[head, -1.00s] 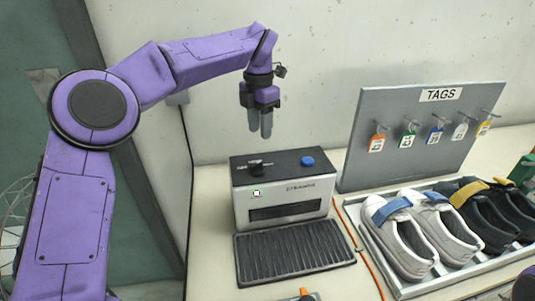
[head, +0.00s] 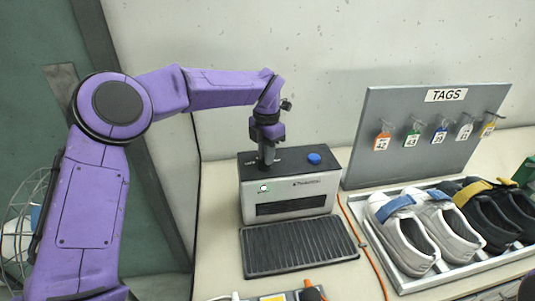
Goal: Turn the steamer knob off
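The steamer (head: 292,188) is a light grey box with a dark top, standing on the bench in the head view. A blue button (head: 314,158) sits on the right of its top, and a small lit indicator (head: 264,188) shows on its front. The dark knob is on the left of the top, mostly hidden by my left gripper (head: 267,156). That gripper points straight down with its fingertips at the knob. I cannot tell whether the fingers are closed on it.
A ribbed black mat (head: 299,247) lies in front of the steamer. To the right are a grey TAGS board (head: 375,158) with hanging tags and a tray (head: 399,287) of shoes (head: 403,236). An orange cable (head: 366,248) runs between. Items sit at the bottom edge.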

